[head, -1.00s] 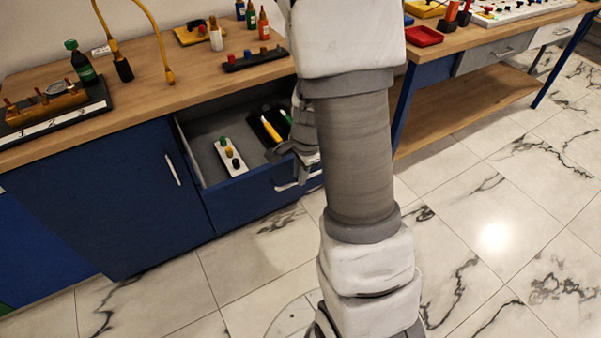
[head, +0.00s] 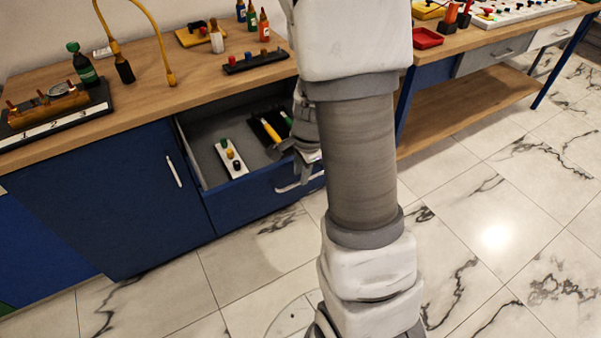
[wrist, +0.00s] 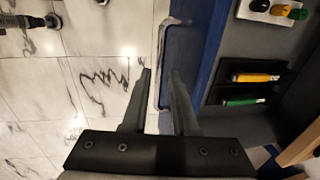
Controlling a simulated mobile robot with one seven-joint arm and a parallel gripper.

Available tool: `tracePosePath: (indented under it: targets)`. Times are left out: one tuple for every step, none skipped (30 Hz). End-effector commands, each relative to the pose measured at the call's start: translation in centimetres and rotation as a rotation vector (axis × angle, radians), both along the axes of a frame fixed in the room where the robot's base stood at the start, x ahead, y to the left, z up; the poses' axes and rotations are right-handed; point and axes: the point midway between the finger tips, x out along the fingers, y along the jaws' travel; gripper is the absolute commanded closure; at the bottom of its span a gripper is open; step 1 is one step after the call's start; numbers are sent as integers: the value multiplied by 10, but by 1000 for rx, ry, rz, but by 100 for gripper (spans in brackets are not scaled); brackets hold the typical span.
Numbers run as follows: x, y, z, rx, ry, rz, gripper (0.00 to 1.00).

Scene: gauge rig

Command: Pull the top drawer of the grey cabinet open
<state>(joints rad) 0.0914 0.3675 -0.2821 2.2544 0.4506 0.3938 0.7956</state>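The cabinet (head: 105,200) in front of me is blue, not grey. Its top drawer (head: 260,193) stands open, with a blue front and grey inside. The drawer's pale bar handle (head: 288,186) also shows in the wrist view (wrist: 160,55). My gripper (head: 300,165) is at the drawer front, partly hidden by my arm in the head view. In the wrist view my gripper (wrist: 160,72) has its fingers apart, with the handle appearing between or just beyond the tips. I cannot tell whether they touch it. A grey drawer (head: 485,55) under the right bench is shut.
The drawer holds a white strip with knobs (head: 231,158) and a black tray with yellow and green tools (head: 262,128). Bottles, gauges and a bent lamp-like hose (head: 160,45) stand on the wooden worktop (head: 135,100). The marble floor (head: 480,220) is clear.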

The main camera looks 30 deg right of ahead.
Motion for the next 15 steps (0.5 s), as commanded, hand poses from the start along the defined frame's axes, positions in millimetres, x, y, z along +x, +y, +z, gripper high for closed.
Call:
tracePosePath:
  targets:
    - [-1,1,16,-2,-5,4,73]
    - [-2,1,23,-2,-5,4,73]
    - [-4,0,33,-1,-6,3,73]
    - [-5,1,41,-2,-6,4,73]
    - [-6,1,48,-2,-6,5,73]
    - [-8,0,58,-2,-6,4,73]
    - [-10,0,66,-2,-6,4,73]
    - [-11,1,73,-1,-6,4,73]
    - [-13,0,83,-2,-6,4,73]
    - [-14,0,90,-1,-6,4,73]
    - [-16,0,97,-1,-5,5,73]
    - [-18,0,106,0,-6,3,73]
    - [-19,0,112,-1,-5,4,73]
    - [-20,0,118,-1,-5,4,73]
    - [-21,0,125,-1,-5,4,73]
